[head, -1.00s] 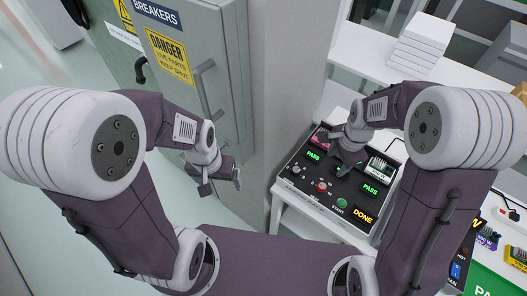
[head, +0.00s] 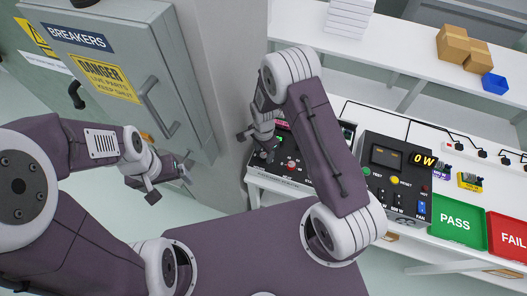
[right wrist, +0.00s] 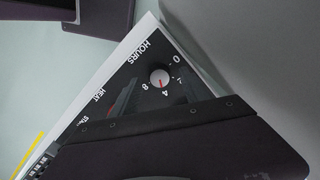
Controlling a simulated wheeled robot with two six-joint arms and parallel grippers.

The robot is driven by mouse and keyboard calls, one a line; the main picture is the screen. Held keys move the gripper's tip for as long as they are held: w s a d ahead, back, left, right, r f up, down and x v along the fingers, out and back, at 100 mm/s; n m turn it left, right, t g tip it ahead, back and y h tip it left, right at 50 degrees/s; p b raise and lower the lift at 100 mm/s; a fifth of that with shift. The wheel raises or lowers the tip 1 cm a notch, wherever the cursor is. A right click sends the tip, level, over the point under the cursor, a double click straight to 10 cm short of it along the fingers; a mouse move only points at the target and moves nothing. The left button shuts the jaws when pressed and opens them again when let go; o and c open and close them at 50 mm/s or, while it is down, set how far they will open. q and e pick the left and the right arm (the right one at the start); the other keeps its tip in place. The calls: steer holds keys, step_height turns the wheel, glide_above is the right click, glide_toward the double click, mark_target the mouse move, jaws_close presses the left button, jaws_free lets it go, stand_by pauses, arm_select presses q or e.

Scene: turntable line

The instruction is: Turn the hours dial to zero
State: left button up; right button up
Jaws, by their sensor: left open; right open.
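The hours dial (right wrist: 160,79) shows in the right wrist view as a pale round knob with a red pointer mark, on a black panel lettered HOURS. The numbers 0, 4 and 8 are legible around it; I cannot tell exactly where the pointer points. In the head view my right gripper (head: 256,146) is open over the left end of the black control box (head: 280,183) and hides the dial there. Dark finger shapes lie near the dial in the right wrist view; contact cannot be told. My left gripper (head: 169,187) is open and empty before the grey cabinet.
A grey breaker cabinet (head: 130,75) with a handle stands at the left, beside a pillar. To the right are a tester box (head: 380,165) reading 0 W, a green PASS tray (head: 437,240) and a red FAIL tray (head: 493,257). Cardboard boxes (head: 453,43) sit on the back shelf.

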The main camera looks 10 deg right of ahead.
steer(key=shift+f, duration=0.35)
steer(key=shift+a+f, duration=0.1)
steer(key=shift+f, duration=0.1)
jaws_close()
